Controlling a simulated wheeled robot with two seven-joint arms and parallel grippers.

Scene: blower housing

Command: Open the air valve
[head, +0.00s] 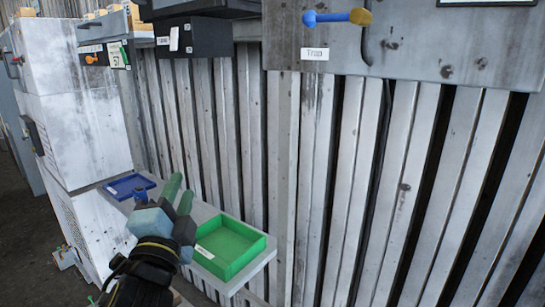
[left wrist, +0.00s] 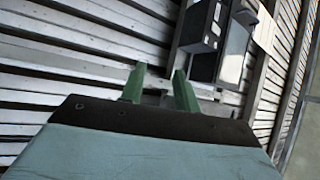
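A lever (head: 337,17) with a blue knob at its left end and a yellow hub at its right lies about level on a grey panel at the top, above a label reading "Trap". The left wrist view also shows the open fingers (left wrist: 158,85). My right gripper is out of view.
A shelf (head: 262,262) carries a green tray (head: 228,247) just right of my left gripper and a blue tray (head: 128,186) behind it. A white cabinet (head: 85,125) stands at left. Dark boxes (head: 205,37) hang on the corrugated wall (head: 335,180). Space before the wall's right part looks clear.

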